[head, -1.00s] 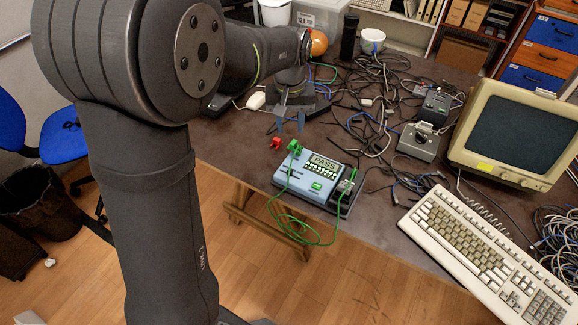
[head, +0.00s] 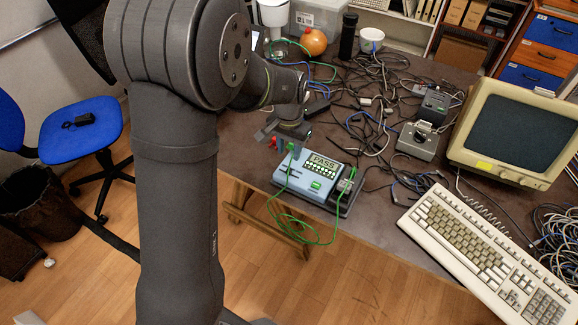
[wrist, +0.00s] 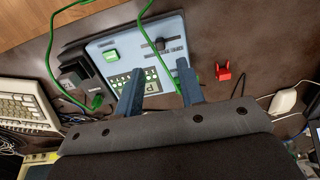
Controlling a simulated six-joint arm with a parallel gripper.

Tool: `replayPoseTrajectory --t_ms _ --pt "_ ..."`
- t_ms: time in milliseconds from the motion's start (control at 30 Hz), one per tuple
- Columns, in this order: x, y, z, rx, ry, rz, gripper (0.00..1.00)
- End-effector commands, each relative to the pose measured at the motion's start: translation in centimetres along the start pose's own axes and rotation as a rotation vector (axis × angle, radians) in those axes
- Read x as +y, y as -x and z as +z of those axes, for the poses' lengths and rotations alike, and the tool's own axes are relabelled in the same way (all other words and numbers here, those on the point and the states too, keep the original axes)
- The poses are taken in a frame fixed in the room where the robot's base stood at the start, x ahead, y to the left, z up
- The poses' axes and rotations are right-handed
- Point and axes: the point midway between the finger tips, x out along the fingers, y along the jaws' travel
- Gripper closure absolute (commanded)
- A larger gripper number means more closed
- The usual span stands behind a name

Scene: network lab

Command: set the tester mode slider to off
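The tester (head: 305,190) is a light blue box at the near edge of the table, with a PASS display and a green button. In the wrist view the tester (wrist: 110,42) lies beyond my fingers. Its mode slider looks like the dark knob (wrist: 160,44) beside a slot; its exact setting is too small to read. My gripper (wrist: 159,72) is open and empty, its two fingers apart over the tester's display end, with the knob beyond the tips.
A green cable (head: 295,217) loops from the tester over the table edge, and crosses it in the wrist view. A red clip (wrist: 223,72) lies beside the tester. Tangled cables, a grey device (head: 420,140), a keyboard (head: 480,255) and a monitor (head: 520,135) lie behind and right.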

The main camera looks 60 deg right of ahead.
Motion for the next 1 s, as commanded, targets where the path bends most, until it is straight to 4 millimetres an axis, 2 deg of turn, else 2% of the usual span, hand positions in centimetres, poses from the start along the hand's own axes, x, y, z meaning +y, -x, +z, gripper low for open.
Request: replayPoseTrajectory --t_ms 33,200,400,567,800,833,1000 --pt "0.0 -1.2 0.1 -0.004 0.000 0.001 0.65" --pt "0.0 -4.6 0.0 -0.003 0.001 0.001 0.65" --pt "0.0 -7.3 0.0 -0.002 0.001 0.000 0.65" --pt "0.0 -8.0 0.0 0.001 0.001 0.000 0.65" --pt "0.0 -8.1 0.0 0.001 0.001 0.000 0.65" --pt "0.0 -8.1 0.0 0.001 0.001 0.000 0.67" --pt "0.0 -8.1 -0.1 0.001 0.001 0.000 1.00"
